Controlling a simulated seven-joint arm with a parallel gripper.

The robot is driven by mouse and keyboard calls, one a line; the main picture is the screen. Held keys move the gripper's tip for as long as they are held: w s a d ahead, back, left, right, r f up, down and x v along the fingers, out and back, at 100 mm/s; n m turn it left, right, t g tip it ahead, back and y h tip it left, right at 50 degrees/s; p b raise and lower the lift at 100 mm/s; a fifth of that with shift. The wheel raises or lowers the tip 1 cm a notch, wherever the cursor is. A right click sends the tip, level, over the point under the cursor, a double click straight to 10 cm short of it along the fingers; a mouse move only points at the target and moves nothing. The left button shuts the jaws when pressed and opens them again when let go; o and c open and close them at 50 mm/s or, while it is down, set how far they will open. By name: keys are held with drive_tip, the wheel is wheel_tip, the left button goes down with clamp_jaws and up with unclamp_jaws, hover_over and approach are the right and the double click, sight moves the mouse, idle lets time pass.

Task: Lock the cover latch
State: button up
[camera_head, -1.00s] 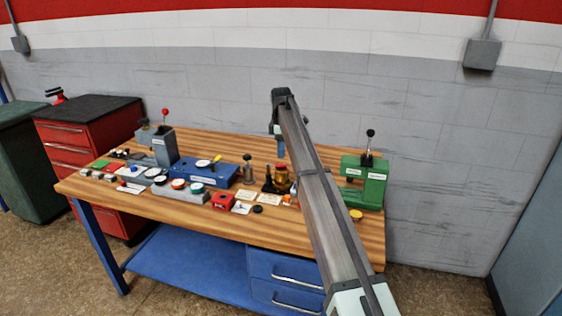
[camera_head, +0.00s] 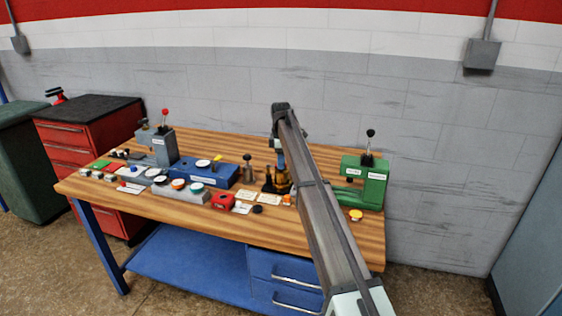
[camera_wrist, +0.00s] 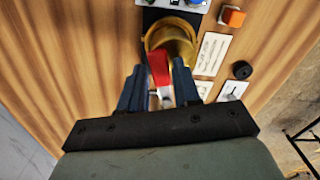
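A round brass vessel (camera_wrist: 178,36) stands on a dark base on the bench. A red handle (camera_wrist: 159,66), which looks like the latch, lies across its near side in the wrist view. My gripper (camera_wrist: 159,84) has its two blue fingers apart, on either side of the handle's near end. I cannot tell whether they touch it. A pale piece (camera_wrist: 166,96) shows between the fingers below the handle. In the head view my gripper (camera_head: 281,160) points down over the vessel, which is mostly hidden behind my gripper and arm.
A green press (camera_head: 364,186) stands to the right, with a yellow-topped round piece (camera_head: 356,215) before it.

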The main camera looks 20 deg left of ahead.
clamp_jaws()
idle(0.3)
drive_tip(key=shift+s+d+m, duration=0.1)
drive_tip(key=shift+s+m, duration=0.3)
drive_tip(key=shift+m, duration=0.5)
drive_tip(key=shift+s+m, duration=0.4)
drive_tip(key=shift+m, duration=0.5)
drive_tip(key=shift+o, duration=1.8)
unclamp_jaws()
drive_tip(key=shift+r, duration=0.1)
wheel_tip(320, 180, up, 14)
